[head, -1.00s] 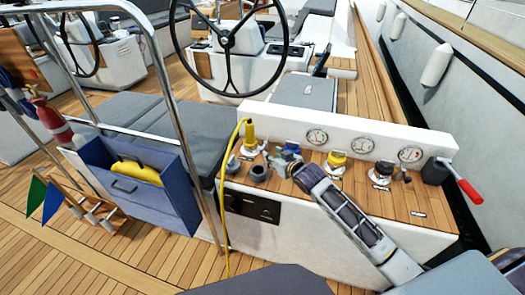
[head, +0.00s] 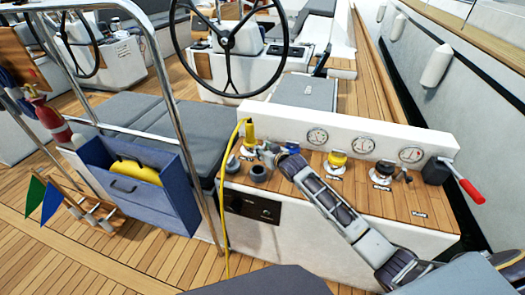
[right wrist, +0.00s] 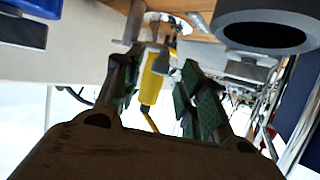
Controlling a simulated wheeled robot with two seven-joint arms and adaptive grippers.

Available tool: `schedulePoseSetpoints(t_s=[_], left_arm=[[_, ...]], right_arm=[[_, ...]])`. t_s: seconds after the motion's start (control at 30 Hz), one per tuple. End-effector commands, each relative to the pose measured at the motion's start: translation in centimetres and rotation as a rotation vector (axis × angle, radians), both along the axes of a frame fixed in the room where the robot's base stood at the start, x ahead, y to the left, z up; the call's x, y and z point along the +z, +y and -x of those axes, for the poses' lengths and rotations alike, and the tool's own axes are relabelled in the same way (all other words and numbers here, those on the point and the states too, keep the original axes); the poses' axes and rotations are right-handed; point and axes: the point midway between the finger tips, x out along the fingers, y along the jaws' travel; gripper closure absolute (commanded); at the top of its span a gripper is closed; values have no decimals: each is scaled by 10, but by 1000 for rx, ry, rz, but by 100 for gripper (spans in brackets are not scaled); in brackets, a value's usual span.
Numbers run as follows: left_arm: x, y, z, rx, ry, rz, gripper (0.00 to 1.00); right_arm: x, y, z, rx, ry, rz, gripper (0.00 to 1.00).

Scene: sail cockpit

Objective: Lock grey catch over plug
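The yellow plug (head: 249,132), with its yellow cable, stands upright at the left end of the wooden-topped console. In the right wrist view the plug (right wrist: 154,76) shows beyond and between my fingers. A small grey metal part (right wrist: 163,50), which may be the catch, shows beside the plug; whether it lies over the plug I cannot tell. My right gripper (head: 265,150) is just right of the plug in the head view. In the wrist view the right gripper (right wrist: 158,72) has its fingers apart, with no clear grip on anything. My left gripper is out of view.
Dark round fittings (head: 258,173) stand in front of the plug. Yellow (head: 337,159) and black (head: 384,168) knobs stand to the right, below the gauges (head: 364,145). A red-handled lever (head: 468,190) is at the right end. A steel rail (head: 190,140) stands left.

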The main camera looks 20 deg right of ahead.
Motion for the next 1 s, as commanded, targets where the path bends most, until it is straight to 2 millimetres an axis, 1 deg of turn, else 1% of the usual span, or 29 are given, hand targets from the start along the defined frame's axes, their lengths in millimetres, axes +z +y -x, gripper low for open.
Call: schedulePoseSetpoints(t_s=[0.1, 0.23, 0.63, 0.93, 1.0], left_arm=[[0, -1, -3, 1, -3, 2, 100], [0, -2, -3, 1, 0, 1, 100], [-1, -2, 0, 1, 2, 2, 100], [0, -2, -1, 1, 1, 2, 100], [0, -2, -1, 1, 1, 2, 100]], right_arm=[[-3, 2, -8, 0, 0, -1, 61], [-5, 2, -12, 0, 1, -1, 61], [-6, 3, -14, 0, 0, 0, 61], [-6, 3, -14, 0, 0, 0, 99], [-6, 3, -14, 0, 0, 0, 100]])
